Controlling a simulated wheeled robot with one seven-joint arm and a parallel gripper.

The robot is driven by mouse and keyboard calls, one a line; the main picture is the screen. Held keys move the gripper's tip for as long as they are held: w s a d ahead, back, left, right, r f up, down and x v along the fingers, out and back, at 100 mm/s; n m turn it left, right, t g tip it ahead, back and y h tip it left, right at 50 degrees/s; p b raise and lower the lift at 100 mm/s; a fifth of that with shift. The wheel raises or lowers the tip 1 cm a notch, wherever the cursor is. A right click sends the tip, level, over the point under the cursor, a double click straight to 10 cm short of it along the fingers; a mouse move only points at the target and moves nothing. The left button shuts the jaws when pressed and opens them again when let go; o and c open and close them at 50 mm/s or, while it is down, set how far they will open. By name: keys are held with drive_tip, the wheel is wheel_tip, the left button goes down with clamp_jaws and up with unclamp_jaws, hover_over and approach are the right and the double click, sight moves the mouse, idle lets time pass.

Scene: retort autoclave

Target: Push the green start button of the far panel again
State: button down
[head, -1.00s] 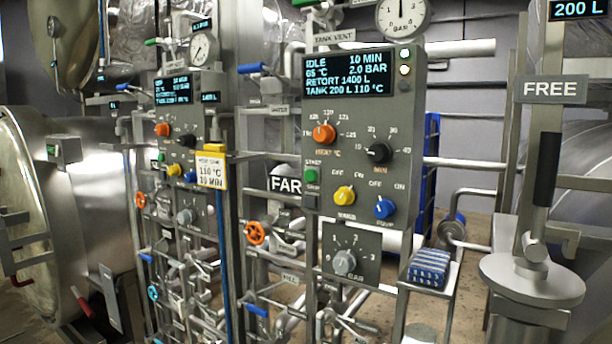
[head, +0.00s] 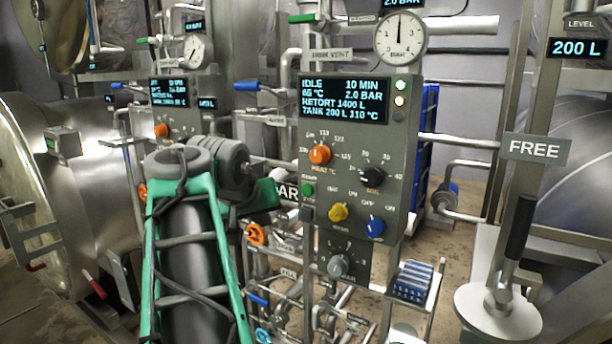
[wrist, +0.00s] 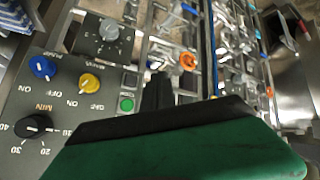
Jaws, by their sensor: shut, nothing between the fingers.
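The far panel (head: 345,140) is a grey upright box in the middle of the head view, with a "FAR" sign (head: 287,192) partly hidden by my arm at its left. Its display (head: 343,98) reads IDLE, 10 MIN, 2.0 BAR. In the head view the fingertips are not clear.
Orange (head: 320,154), black (head: 371,176), yellow (head: 338,212) and blue (head: 375,226) knobs sit near the button. A second panel (head: 175,110) stands left, partly behind my arm. Pipes and an orange valve wheel (head: 256,234) are below.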

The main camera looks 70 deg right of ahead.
sight(307, 190)
drive_tip(key=shift+s+d+r+m+g, duration=0.2)
drive_tip(key=shift+s+d+r, duration=0.15)
drive_tip(key=shift+s+r, duration=0.2)
drive_tip(key=shift+s+d+r+m+g, duration=0.1)
drive_tip(key=shift+s+d+r+m, duration=0.1)
drive_tip(key=shift+s+d+r, duration=0.25)
drive_tip(key=shift+r, duration=0.1)
drive_tip(key=s+d, duration=0.1)
drive_tip(key=d, duration=0.7)
drive_tip(key=shift+s+d, duration=0.15)
drive_tip(key=shift+d, duration=0.1)
idle(1.2)
drive_tip(key=shift+d, duration=0.35)
